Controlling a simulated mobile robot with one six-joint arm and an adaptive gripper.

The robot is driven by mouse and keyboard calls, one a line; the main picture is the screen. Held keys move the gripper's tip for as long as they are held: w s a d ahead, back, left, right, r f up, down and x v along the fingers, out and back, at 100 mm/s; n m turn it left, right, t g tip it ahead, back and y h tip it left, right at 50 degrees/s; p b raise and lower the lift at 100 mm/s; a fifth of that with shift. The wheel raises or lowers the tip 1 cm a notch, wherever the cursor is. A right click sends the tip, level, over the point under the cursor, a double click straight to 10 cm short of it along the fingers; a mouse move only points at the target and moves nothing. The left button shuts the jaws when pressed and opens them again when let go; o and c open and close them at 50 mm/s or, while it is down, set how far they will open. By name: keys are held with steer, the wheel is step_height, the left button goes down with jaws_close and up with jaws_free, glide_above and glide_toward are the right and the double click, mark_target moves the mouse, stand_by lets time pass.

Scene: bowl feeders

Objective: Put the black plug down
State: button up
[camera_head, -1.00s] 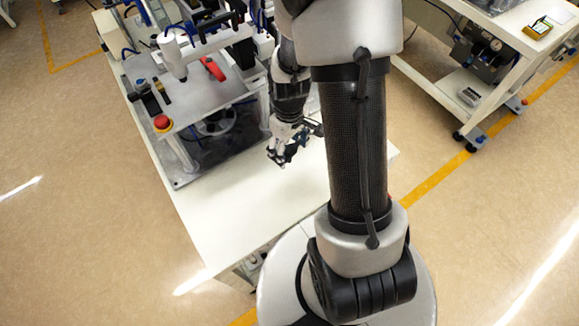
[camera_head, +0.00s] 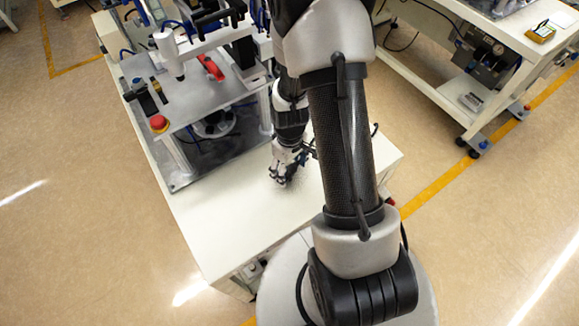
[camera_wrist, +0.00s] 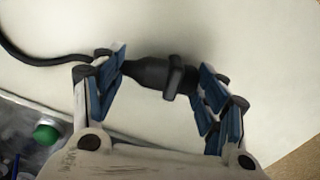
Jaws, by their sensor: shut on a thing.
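The black plug (camera_wrist: 158,75) lies between the blue-padded fingers of my gripper (camera_wrist: 160,82) in the wrist view. The gripper is shut on it. The plug lies crosswise, with its black cable (camera_wrist: 45,58) running off to the upper left. Behind it is the white table top (camera_wrist: 180,25); I cannot tell whether the plug touches it. In the head view my gripper (camera_head: 283,178) is low over the table top (camera_head: 215,225), right of the machine. The plug is too small and dark to make out there.
The machine's grey plate (camera_head: 185,100) carries a red button (camera_head: 158,123) and a red handle (camera_head: 211,68). A green knob (camera_wrist: 46,134) shows at lower left in the wrist view. The table's front part is clear. Another bench (camera_head: 500,45) stands at the right.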

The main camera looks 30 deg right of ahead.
steer(key=o, duration=0.7)
steer(key=shift+f, duration=0.2)
steer(key=o, duration=0.4)
steer(key=shift+o, duration=0.2)
steer(key=shift+r, duration=0.2)
